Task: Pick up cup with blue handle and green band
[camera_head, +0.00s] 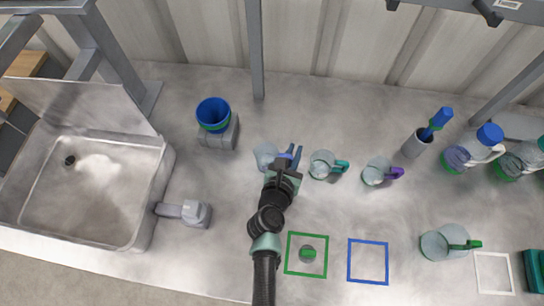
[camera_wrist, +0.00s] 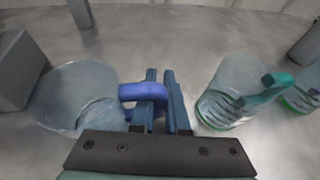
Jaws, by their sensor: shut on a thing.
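A clear cup (camera_head: 264,154) with a blue handle stands near the middle of the metal counter. In the wrist view the cup (camera_wrist: 72,92) is on the left, with its blue handle (camera_wrist: 138,92) pointing right to the fingers. My gripper (camera_head: 294,153) is shut on this handle, and its two blue fingers (camera_wrist: 161,88) are close together in the wrist view. I cannot make out a green band on this cup. I cannot tell whether its base touches the counter.
Close on the right is a clear cup with a teal handle (camera_head: 321,165), then one with a purple handle (camera_head: 375,172). A grey block with a blue cup (camera_head: 213,112) is behind left. A sink (camera_head: 148,200) is left. Green (camera_head: 288,258) and blue (camera_head: 368,282) square outlines are in front.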

